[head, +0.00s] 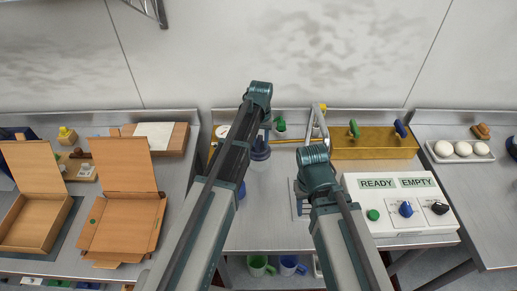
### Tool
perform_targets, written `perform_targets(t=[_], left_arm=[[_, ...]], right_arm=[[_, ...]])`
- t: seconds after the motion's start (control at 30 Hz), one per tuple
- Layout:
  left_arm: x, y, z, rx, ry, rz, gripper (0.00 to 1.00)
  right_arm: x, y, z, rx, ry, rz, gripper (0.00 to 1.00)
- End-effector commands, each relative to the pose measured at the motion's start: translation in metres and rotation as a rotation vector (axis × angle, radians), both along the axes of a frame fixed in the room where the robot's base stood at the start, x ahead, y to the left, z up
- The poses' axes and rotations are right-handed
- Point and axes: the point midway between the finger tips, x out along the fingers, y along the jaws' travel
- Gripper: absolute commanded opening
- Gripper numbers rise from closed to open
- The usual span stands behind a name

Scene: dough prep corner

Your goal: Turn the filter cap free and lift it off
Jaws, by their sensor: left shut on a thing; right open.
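The filter cap (260,152) is the dark blue round piece at the middle of the bench, partly covered by my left arm. My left gripper (263,130) is at its top, shut on it; the fingertips are mostly hidden behind my arm. I cannot tell whether the cap is seated or raised. My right gripper (303,198) is open and low over the bench, left of the control box, largely hidden by its own wrist.
A white control box (400,222) with READY and EMPTY panels and several knobs stands right. Behind it is a yellow-brown bin (372,153). Open cardboard boxes (115,237) fill the left table. An egg tray (440,157) is far right. Mugs (258,264) sit below the bench.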

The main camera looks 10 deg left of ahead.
Motion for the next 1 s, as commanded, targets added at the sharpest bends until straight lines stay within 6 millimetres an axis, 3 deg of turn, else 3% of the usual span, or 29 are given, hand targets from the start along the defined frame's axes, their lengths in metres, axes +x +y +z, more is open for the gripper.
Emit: perform_targets(t=[0.23,0.43,1.0], left_arm=[[-0.005,-0.002,-0.005,-0.005,0.010,0.017,0.00],[-0.004,-0.002,-0.005,-0.006,0.010,0.197,0.00],[0.000,-0.001,0.015,-0.004,0.004,0.187,0.00]], right_arm=[[0.000,0.000,-0.005,0.000,0.000,0.000,0.50],[0.000,0.000,-0.005,0.000,0.000,0.000,0.50],[0.000,0.000,0.015,0.000,0.000,0.000,0.50]])
